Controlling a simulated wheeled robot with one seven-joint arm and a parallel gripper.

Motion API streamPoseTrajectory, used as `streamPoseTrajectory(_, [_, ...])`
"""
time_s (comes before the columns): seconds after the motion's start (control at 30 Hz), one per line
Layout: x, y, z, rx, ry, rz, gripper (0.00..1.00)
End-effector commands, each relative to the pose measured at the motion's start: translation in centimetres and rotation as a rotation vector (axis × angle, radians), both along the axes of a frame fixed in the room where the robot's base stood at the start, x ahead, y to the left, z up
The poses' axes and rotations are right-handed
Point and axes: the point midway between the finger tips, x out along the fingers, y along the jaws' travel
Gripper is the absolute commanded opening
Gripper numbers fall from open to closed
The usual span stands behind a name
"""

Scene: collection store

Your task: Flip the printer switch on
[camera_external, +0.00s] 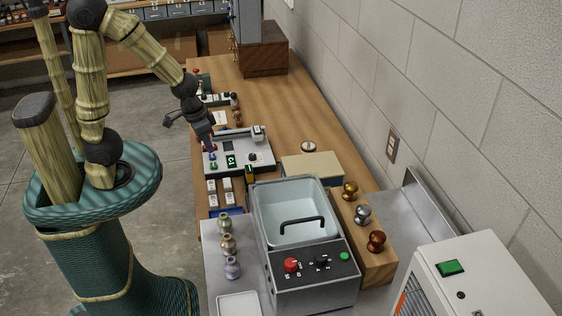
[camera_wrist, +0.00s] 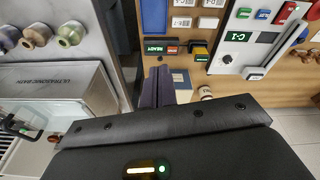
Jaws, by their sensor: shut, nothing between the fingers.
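A small dark panel with a lit green READY display (camera_wrist: 160,46) shows in the wrist view. Beside it is a black switch-like part with an amber piece (camera_wrist: 200,49) and a green patch; its position is not clear. In the external view a small black and yellow part (camera_external: 250,173) stands beside a low cream box (camera_external: 312,168), which may be the printer. My gripper (camera_external: 209,142) is over the grey device left of that box. In the wrist view its dark fingers (camera_wrist: 158,88) are together, empty, just below the READY panel in the picture.
The grey device with a C-1 display (camera_external: 232,160) lies on the wooden bench. The ultrasonic bath (camera_external: 257,205) stands in front, with several small vases (camera_external: 228,244) to its left. Several metallic knobs (camera_external: 363,214) sit along the right side, near the wall.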

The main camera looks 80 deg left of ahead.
Motion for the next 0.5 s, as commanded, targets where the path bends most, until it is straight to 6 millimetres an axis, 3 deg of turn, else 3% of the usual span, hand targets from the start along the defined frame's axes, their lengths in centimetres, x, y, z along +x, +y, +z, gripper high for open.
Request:
streamPoseTrajectory(0.23, [3.2, 8.1, -2.0, -0.118, 0.048, 0.728, 0.00])
streamPoseTrajectory(0.5, [3.9, 18.6, -4.5, -0.223, 0.071, 1.558, 0.00])
